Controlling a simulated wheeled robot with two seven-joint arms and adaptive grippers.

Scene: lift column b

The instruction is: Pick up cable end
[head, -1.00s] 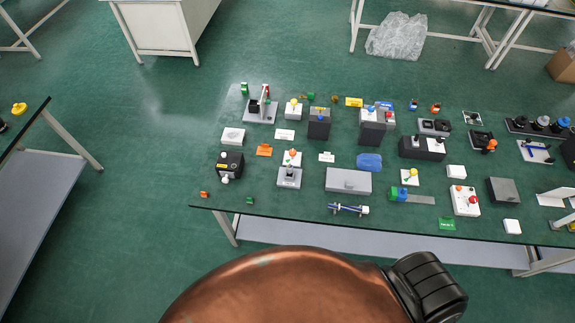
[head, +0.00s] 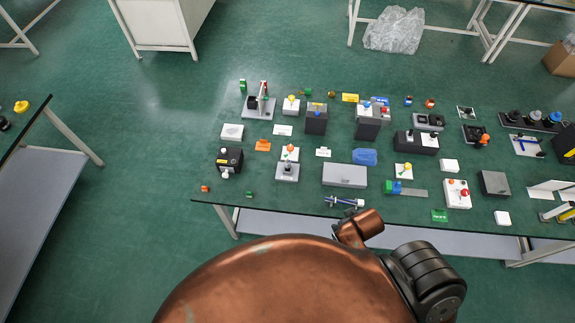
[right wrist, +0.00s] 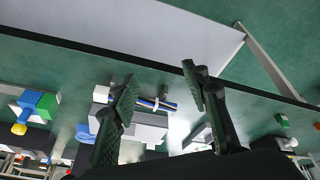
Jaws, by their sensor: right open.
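A short cable bundle (head: 340,201), dark blue and white, lies near the front edge of the green table, in front of a grey box. In the right wrist view the cable (right wrist: 158,104) shows beyond my fingers, with blue, white and orange strands. A white block (right wrist: 101,93), perhaps its end piece, shows on the left, partly behind a finger. My right gripper (right wrist: 160,82) is open and empty. Its two dark fingers stand apart, and the cable appears between them, with no contact visible. My left gripper is not in view.
The grey box (head: 345,175) lies just behind the cable. A blue and green block with a metal strip (head: 408,191) lies to the right. Several small devices crowd the table (head: 290,208). Its front edge is mostly clear left of the cable.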

